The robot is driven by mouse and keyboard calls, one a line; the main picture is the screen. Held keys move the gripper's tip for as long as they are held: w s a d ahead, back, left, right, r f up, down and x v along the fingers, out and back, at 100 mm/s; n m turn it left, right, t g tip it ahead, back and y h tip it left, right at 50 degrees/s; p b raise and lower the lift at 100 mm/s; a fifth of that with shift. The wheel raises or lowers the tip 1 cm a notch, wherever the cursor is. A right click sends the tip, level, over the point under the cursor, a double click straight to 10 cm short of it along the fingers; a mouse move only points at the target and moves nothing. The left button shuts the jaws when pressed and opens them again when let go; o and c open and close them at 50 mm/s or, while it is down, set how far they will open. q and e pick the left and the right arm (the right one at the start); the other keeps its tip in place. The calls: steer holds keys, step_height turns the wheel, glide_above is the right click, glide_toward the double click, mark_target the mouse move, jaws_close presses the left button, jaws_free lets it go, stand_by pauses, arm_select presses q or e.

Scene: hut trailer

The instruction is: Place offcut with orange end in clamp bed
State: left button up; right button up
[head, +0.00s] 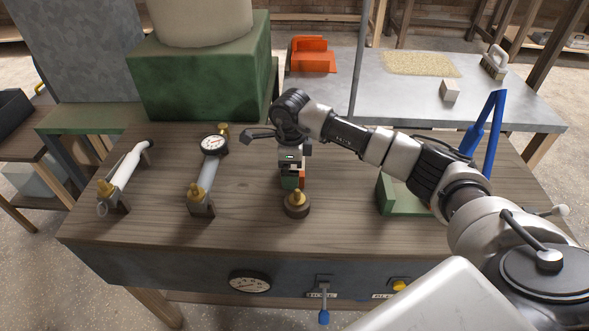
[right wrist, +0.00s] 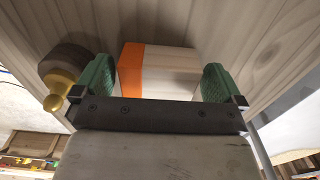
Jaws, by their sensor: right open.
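The offcut (right wrist: 172,70) is a pale wood block with an orange end. In the right wrist view it lies between the two green finger pads, and the pads appear spread wider than the block. In the head view only an orange sliver (head: 302,177) shows beside my right gripper (head: 292,180), which points down at the bench. My right gripper is open around the offcut. A green bed with a blue handle (head: 393,198), likely the clamp bed, stands at the right of the bench. My right arm hides part of it. My left gripper is not in view.
A brass knob on a dark round base (head: 297,204) stands close in front of my right gripper. A gauge on a grey tube (head: 208,165) and a white tube fitting (head: 122,180) stand to the left. A large green block (head: 205,82) stands behind.

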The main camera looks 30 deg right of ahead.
steer(key=shift+f, duration=0.1)
steer(key=shift+c, duration=0.2)
steer(key=c, duration=0.7)
steer(key=shift+c, duration=0.8)
